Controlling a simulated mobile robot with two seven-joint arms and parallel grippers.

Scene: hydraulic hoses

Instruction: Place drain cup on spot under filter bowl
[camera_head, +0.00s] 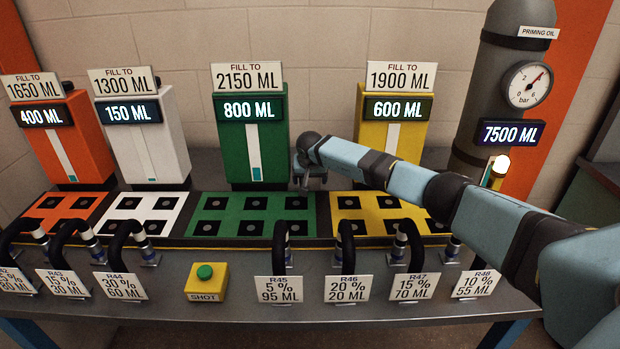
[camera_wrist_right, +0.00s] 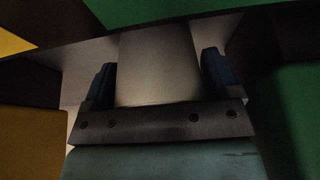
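I cannot make out a drain cup or a filter bowl in either view. My right gripper (camera_head: 311,174) hangs over the back of the bench in the head view, between the green tank (camera_head: 253,160) and the yellow tank (camera_head: 372,110). In the right wrist view its two blue fingers (camera_wrist_right: 158,78) stand wide apart. A pale patch shows between them; I cannot tell whether it is a surface behind, but no held object is clear. My left gripper is not in view.
An orange tank (camera_head: 80,145) and a white tank (camera_head: 170,150) stand at the left. A dark cylinder with a pressure gauge (camera_head: 528,86) stands at the right. Looped hoses and labels line the bench front, with a yellow SHOT button (camera_head: 206,282). Coloured socket pads (camera_head: 253,215) lie between.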

